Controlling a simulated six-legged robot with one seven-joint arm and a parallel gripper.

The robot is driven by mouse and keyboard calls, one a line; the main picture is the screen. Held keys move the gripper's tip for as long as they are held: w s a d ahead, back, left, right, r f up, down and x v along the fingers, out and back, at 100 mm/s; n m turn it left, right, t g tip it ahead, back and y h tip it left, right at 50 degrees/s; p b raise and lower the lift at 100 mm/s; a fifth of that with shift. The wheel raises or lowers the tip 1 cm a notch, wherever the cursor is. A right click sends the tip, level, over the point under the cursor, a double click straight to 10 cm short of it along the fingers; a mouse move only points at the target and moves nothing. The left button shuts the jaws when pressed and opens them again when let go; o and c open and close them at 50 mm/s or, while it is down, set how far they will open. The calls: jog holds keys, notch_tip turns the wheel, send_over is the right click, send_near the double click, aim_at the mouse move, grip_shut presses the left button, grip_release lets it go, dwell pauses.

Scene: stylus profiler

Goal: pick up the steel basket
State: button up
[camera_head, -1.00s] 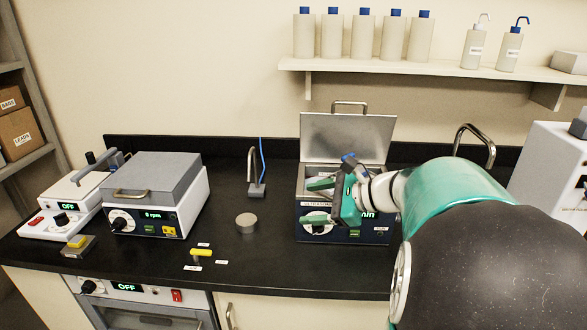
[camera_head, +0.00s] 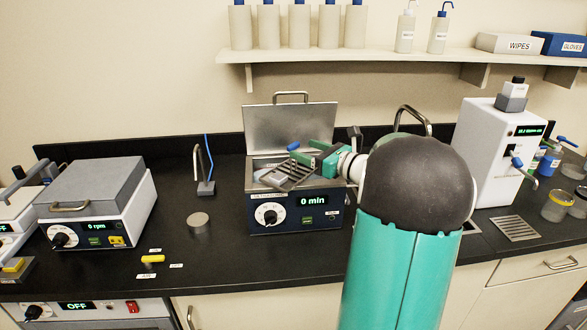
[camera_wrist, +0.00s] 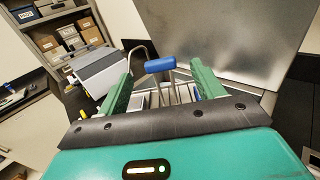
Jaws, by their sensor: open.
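The steel basket (camera_head: 281,178) is in the open tank of the ultrasonic bath (camera_head: 262,217), under the raised lid. Its blue handle grip (camera_head: 293,146) stands above the tank on thin metal rods. My gripper (camera_head: 304,157) is open at the right of the tank, close to the blue grip. In the wrist view, the blue grip (camera_wrist: 160,64) shows between my two green fingers (camera_wrist: 163,88), with a gap on each side. The basket's lower part is partly hidden by my gripper and the tank rim.
The raised steel lid (camera_head: 290,128) stands behind the tank. A white instrument (camera_head: 493,145) stands at the right. The bench in front of the bath is clear.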

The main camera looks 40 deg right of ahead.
aim_at(293, 144)
jog(key=w, duration=0.2)
jog(key=w+a, duration=0.1)
jog(key=w, duration=0.2)
jog(key=shift+w, duration=0.1)
grip_shut()
jog(key=shift+r, duration=0.45)
jog(key=s+a+r, duration=0.7)
jog(key=s+r, duration=0.4)
jog(key=r, duration=0.1)
jog(key=shift+s+a, duration=0.3)
jog(key=shift+a, duration=0.1)
